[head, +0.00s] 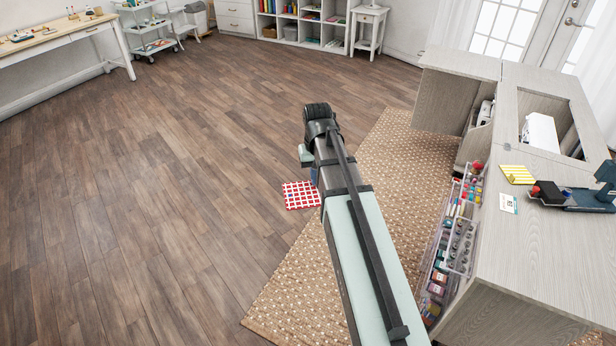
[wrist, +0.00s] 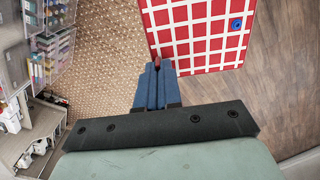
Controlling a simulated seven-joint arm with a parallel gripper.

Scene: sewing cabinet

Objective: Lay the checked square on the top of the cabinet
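The checked square (head: 301,195) is red with a white grid and a small blue spot near one corner. In the head view it is just left of my gripper (head: 316,180), over the wood floor. In the wrist view the square (wrist: 205,45) fills the top middle and looks flat. My gripper's blue fingers (wrist: 157,68) are together at its near left corner, with a bit of red between the tips. The cabinet (head: 550,245), pale grey wood, stands at the right, apart from my gripper. The arm hides part of the gripper in the head view.
On the cabinet top are a yellow striped square (head: 517,174), a small white card (head: 508,204) and a dark blue machine (head: 590,198). An opening (head: 545,105) lies farther back. Clear racks of supplies (head: 460,235) hang on the cabinet's side. Its front top is bare.

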